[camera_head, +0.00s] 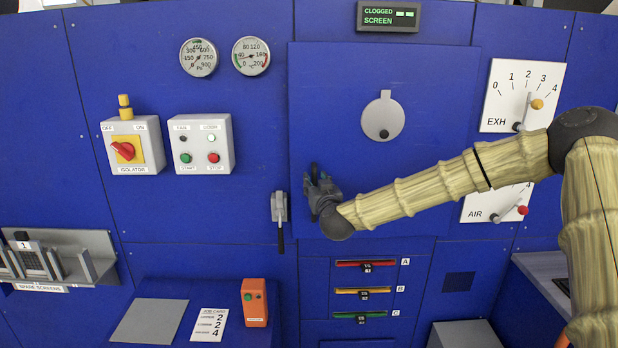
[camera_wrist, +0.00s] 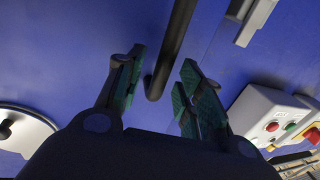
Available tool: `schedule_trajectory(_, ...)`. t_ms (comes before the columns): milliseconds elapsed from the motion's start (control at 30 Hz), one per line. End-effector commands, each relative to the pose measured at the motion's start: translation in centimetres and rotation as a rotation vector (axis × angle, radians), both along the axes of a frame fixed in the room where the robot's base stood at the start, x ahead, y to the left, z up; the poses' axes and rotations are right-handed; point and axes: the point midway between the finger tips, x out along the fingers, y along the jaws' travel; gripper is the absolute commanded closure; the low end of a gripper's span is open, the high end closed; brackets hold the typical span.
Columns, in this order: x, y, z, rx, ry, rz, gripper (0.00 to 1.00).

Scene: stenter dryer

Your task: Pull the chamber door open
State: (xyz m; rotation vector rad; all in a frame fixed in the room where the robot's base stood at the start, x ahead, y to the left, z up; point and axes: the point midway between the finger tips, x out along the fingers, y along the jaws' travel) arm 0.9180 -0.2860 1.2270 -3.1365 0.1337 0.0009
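The chamber door (camera_head: 440,90) is a blue panel with a round grey port cover (camera_head: 383,118), and it looks shut flush with the machine front. My gripper (camera_head: 320,185) is at the door's left side. In the wrist view my gripper (camera_wrist: 160,85) is open, with green-padded fingers apart. A dark bar handle (camera_wrist: 176,45) has its end in the gap between them, with blue showing on both sides; I cannot tell whether it touches a finger. In the head view my gripper hides most of this handle. A grey latch (camera_head: 279,207) with a dark lever hanging down is just left of the door edge.
A start/stop box (camera_head: 203,144) and an isolator box (camera_head: 133,145) stick out to the left. EXH (camera_head: 521,95) and AIR (camera_head: 497,203) dial plates are right of the door, partly behind my arm. Coloured slots (camera_head: 365,264) lie below. A ledge (camera_head: 150,320) projects at lower left.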

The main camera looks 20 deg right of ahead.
Motion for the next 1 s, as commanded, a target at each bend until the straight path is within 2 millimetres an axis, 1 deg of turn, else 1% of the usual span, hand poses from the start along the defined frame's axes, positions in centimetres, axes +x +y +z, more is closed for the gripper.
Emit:
schedule_trajectory(33, 0.6, 0.0, 0.2, 0.000, 0.000, 0.000, 0.63)
schedule_trajectory(200, 1.8, -0.1, 0.1, 0.000, -0.001, 0.000, 0.63)
schedule_trajectory(367, 2.2, -0.1, 0.0, 0.000, 0.000, 0.001, 0.63)
schedule_trajectory(600, 2.3, -0.1, 0.0, 0.000, 0.000, 0.002, 0.63)
schedule_trajectory(667, 2.3, -0.1, 0.0, 0.000, 0.000, 0.002, 0.72)
schedule_trajectory(800, 2.3, 0.0, 0.0, 0.000, 0.000, 0.002, 0.97)
schedule_trajectory(833, 2.3, 0.0, 0.0, 0.000, 0.000, 0.002, 1.00)
schedule_trajectory(967, 2.3, -0.1, 0.0, 0.000, -0.001, 0.002, 1.00)
schedule_trajectory(1000, 2.3, 1.9, -0.1, -0.002, 0.001, 0.006, 1.00)
